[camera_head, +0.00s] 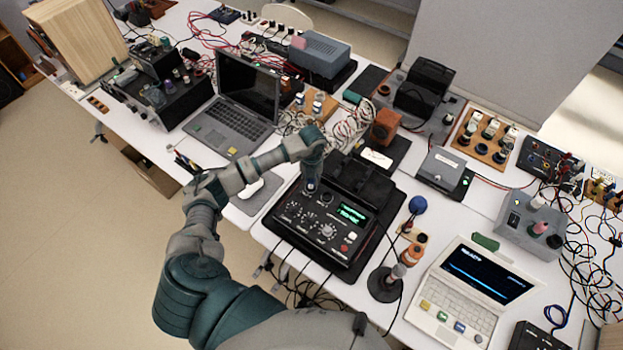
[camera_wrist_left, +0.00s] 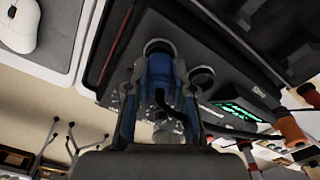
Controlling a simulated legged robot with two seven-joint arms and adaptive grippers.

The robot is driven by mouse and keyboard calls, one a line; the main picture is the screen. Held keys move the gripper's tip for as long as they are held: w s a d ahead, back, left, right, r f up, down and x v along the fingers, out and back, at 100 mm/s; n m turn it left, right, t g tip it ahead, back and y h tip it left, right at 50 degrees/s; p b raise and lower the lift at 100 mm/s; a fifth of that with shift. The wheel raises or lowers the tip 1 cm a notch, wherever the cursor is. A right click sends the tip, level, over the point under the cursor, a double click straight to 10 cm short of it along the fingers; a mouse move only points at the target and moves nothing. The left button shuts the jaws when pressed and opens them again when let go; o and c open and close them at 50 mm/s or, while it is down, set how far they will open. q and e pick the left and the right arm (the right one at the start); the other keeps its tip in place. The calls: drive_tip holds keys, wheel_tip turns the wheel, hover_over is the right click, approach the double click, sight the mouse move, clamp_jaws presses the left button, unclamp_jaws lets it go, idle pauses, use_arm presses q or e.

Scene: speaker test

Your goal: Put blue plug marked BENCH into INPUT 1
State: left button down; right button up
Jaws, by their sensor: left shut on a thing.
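My left gripper (camera_head: 311,190) points down over the upper left of a black test unit (camera_head: 300,238) with knobs and a green display. In the left wrist view my left gripper (camera_wrist_left: 158,100) is shut on the blue plug (camera_wrist_left: 160,68), with a finger on each side. The plug's far end meets a round dark socket (camera_wrist_left: 158,46); how deep it sits I cannot tell. The BENCH mark and the INPUT 1 label are not readable. My right gripper is not in view.
A white laptop (camera_head: 457,305) and a stand with a blue ball (camera_head: 417,205) are right of the unit. A grey laptop (camera_head: 232,125) is behind left. A white mouse (camera_head: 250,188) lies on a grey pad left of the unit. Cables hang at the table's front edge.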

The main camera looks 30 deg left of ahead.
use_arm(q)
drive_tip(key=shift+f, duration=0.1)
drive_tip(key=c, duration=0.9)
unclamp_jaws()
wheel_tip(320, 180, up, 12)
drive_tip(key=shift+w, duration=0.2)
